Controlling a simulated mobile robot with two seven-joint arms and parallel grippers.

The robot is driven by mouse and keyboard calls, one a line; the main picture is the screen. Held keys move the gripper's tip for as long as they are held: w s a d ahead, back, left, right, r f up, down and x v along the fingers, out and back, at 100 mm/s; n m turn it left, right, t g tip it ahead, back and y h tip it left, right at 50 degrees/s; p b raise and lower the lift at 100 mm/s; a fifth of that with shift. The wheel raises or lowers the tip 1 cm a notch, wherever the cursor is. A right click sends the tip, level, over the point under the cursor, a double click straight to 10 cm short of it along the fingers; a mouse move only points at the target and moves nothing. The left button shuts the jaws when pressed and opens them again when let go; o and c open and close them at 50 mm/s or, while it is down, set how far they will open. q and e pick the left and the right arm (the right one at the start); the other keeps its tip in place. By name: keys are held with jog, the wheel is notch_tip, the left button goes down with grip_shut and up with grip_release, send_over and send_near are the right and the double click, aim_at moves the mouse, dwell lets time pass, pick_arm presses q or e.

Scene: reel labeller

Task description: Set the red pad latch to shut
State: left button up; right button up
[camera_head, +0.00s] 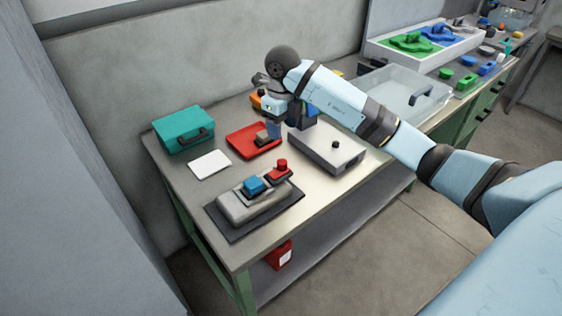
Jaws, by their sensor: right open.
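The red pad (242,143) lies flat on the table, left of the middle of the picture. A small grey-brown block, which looks like its latch (262,138), sits on the pad's right part. Whether the latch is open or shut cannot be made out. My left gripper is not in view.
A teal case (184,130) and a white card (210,164) lie left of the pad. A grey device with blue and red buttons (254,188) stands in front on a dark mat.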

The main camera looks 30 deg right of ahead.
aim_at(282, 162)
notch_tip(282, 162, down, 12)
jog(key=shift+f+p, duration=0.15)
jog(key=shift+p, duration=0.25)
